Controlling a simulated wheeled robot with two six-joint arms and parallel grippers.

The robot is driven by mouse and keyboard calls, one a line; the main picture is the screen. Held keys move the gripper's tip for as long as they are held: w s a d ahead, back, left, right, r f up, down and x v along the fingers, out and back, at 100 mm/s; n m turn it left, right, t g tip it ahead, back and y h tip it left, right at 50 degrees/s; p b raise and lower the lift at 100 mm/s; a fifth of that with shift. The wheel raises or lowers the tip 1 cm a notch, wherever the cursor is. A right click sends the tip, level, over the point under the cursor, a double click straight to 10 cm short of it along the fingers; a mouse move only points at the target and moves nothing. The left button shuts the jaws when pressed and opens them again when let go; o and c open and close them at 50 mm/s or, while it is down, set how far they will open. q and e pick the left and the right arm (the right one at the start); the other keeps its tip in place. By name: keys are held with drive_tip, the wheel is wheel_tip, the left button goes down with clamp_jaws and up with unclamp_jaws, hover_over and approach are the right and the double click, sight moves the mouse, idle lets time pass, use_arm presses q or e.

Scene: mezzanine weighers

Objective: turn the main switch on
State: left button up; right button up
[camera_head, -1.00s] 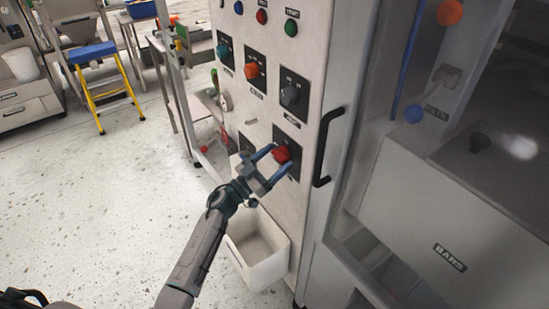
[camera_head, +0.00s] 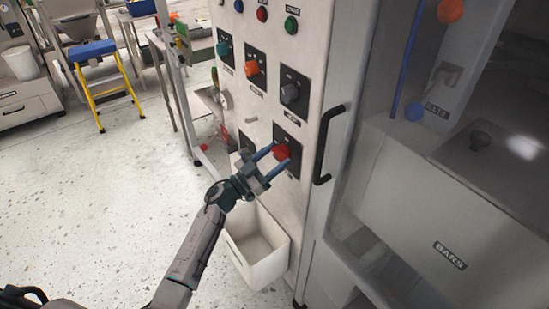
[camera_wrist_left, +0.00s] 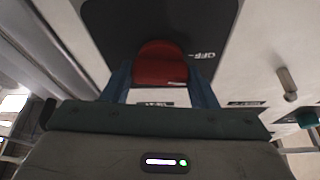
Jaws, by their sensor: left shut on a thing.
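The main switch is a red rotary knob (camera_head: 281,152) on a dark plate (camera_head: 287,139), low on the front of the tall control cabinet. My left gripper (camera_head: 274,161) reaches it from the lower left, with its two blue fingers on either side of the knob. In the left wrist view the red knob (camera_wrist_left: 160,64) sits between the fingers (camera_wrist_left: 162,84), which are shut on it. An "OFF" mark shows on the plate to the right of the knob there. My right gripper is not in view.
Grey (camera_head: 290,93), orange (camera_head: 252,68) and teal (camera_head: 223,48) knobs sit above the switch. A black door handle (camera_head: 325,146) stands close to its right. A white bin (camera_head: 257,244) hangs below. The speckled floor at left is clear; a yellow step stool (camera_head: 105,82) stands farther back.

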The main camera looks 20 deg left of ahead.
use_arm(q)
drive_tip(key=m+g, duration=0.1)
drive_tip(key=m, duration=0.1)
drive_tip(key=m+g+h, duration=0.1)
drive_tip(key=m, duration=0.2)
drive_tip(key=shift+w+a+h, duration=0.1)
drive_tip(key=shift+h, duration=0.2)
drive_tip(key=m+g, duration=0.1)
drive_tip(key=m, duration=0.2)
drive_tip(key=m+g+b, duration=0.1)
drive_tip(key=m+g, duration=0.1)
drive_tip(key=m, duration=0.1)
drive_tip(key=shift+h, duration=0.3)
drive_tip(key=m, duration=0.2)
drive_tip(key=m+g, duration=0.1)
drive_tip(key=m, duration=0.2)
drive_tip(key=shift+r+g, duration=0.1)
drive_tip(key=shift+g, duration=0.2)
drive_tip(key=shift+m+g+y+b, duration=0.4)
drive_tip(key=shift+m+y, duration=0.3)
drive_tip(key=shift+m, duration=1.1)
drive_tip(key=o, duration=1)
drive_tip(key=shift+r, duration=0.1)
